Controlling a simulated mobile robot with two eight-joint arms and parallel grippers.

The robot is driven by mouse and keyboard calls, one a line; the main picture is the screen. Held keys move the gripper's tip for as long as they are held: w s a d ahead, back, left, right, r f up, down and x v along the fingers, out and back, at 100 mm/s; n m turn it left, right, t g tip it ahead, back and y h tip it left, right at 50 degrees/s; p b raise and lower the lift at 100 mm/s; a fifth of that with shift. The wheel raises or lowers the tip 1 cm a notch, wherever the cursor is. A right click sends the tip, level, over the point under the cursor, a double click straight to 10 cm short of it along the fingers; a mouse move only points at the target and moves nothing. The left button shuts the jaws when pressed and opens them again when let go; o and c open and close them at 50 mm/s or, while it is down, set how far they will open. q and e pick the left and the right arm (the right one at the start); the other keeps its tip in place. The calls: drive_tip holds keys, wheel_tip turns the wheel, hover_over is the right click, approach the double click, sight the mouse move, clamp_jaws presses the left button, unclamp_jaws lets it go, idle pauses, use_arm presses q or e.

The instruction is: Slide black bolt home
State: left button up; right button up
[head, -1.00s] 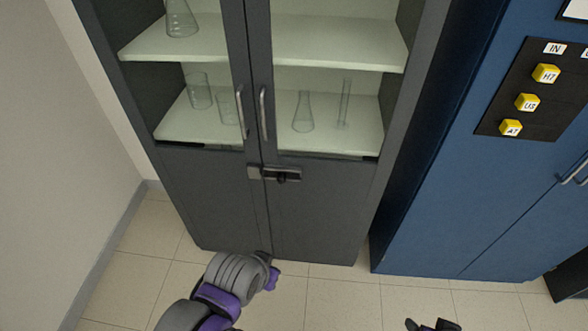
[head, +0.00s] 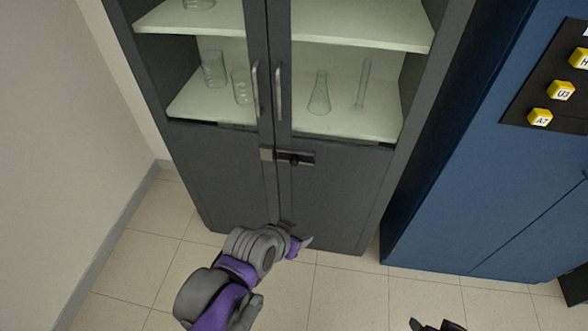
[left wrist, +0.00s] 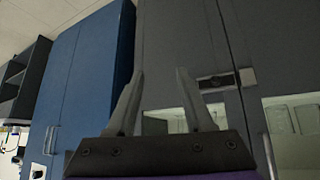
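How far the bolt reaches into that piece is too small to tell. My left gripper (head: 296,236) is below the bolt, in front of the doors, apart from it. In the left wrist view its two fingers (left wrist: 159,72) are spread with nothing between them; the bolt (left wrist: 216,81) shows right of them. My right gripper (head: 436,325) barely shows at the bottom edge.
The grey cabinet (head: 335,200) has two upright door handles (head: 279,93) above the bolt and glassware on its shelves. A blue cabinet (head: 470,190) stands at right, a wall (head: 60,150) at left. Tiled floor lies in front.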

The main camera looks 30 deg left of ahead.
use_arm(q)
drive_tip(key=shift+o, duration=0.9)
drive_tip(key=w+f+t+b, duration=0.4)
drive_tip(key=w+b, duration=0.1)
drive_tip(key=w, duration=0.4)
drive_tip(key=shift+a, duration=0.35)
drive_tip(key=n+t+y+b, duration=0.3)
drive_tip(key=t+y+b, duration=0.2)
drive_tip(key=y+b, duration=0.3)
approach(294, 165)
drive_tip(key=a+h, duration=0.1)
drive_tip(key=b+x, duration=0.1)
drive_tip(key=x, duration=0.9)
drive_tip(key=shift+w+r, duration=0.15)
drive_tip(key=shift+w, duration=0.25)
use_arm(e)
wheel_tip(294, 165, down, 18)
drive_tip(key=shift+s+r+g, duration=0.2)
drive_tip(key=shift+s+g, duration=0.2)
use_arm(q)
clamp_jaws()
